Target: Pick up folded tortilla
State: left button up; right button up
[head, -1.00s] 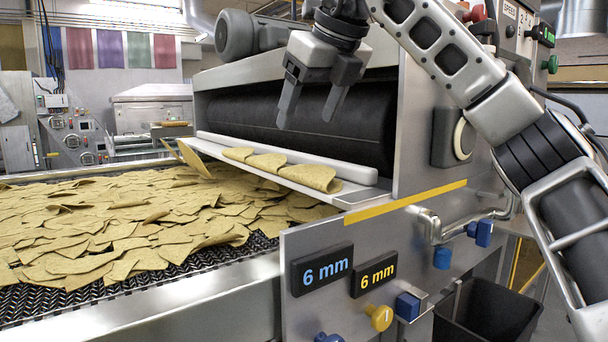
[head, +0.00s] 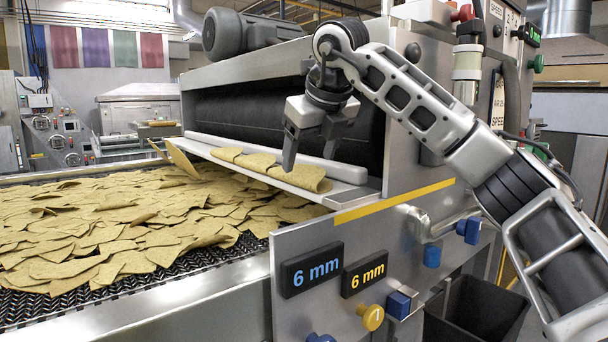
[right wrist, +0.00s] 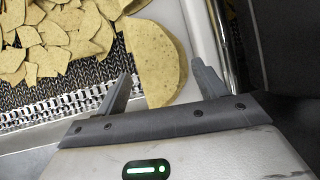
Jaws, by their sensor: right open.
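Three yellow tortillas lie along a pale ledge (head: 345,192) under the dark roller. The nearest, a folded tortilla (head: 300,178), is at the ledge's right end. My right gripper (head: 308,164) is open just over this tortilla, pointing down, its fingers apart. In the right wrist view the folded tortilla (right wrist: 158,60) shows as a half disc between the two open fingers (right wrist: 162,69), with nothing held. I cannot tell whether a finger touches it. The other two are the middle tortilla (head: 258,163) and the far tortilla (head: 226,154). My left gripper is not in view.
A mesh conveyor (head: 215,262) piled with chips (head: 110,235) runs below and left of the ledge. One tortilla piece (head: 183,160) stands tilted at the ledge's left end. The roller (head: 240,110) is close behind my gripper. A machine side panel (head: 400,165) stands to the right.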

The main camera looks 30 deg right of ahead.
aim_at(305, 170)
jog(key=x, duration=0.3)
jog(key=shift+w+f+p, duration=0.2)
jog(key=shift+w+p, duration=0.15)
jog(key=c, duration=0.6)
jog(key=shift+r, duration=0.1)
